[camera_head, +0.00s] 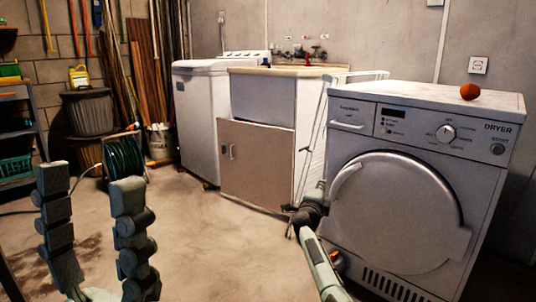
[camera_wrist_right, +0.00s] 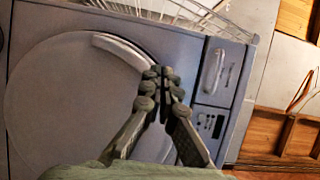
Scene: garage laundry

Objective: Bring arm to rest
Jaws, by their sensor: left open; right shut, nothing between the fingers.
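My left gripper (camera_head: 90,177) stands upright at the lower left of the head view. Its two fingers are spread wide with nothing between them. My right gripper (camera_head: 312,200) is in front of the left side of the white dryer (camera_head: 400,215). In the right wrist view my right gripper (camera_wrist_right: 160,78) has its fingertips together and holds nothing. The dryer's front and round door (camera_wrist_right: 70,100) fill the left and middle of that view behind the fingers. I cannot tell whether the fingertips touch the dryer.
An orange ball (camera_head: 470,91) lies on the dryer top. A wire drying rack (camera_head: 314,130) stands beside the dryer. A cabinet (camera_head: 256,165) and a white washer (camera_head: 205,115) are behind. A green hose reel (camera_head: 124,157) is at the left. The middle floor is clear.

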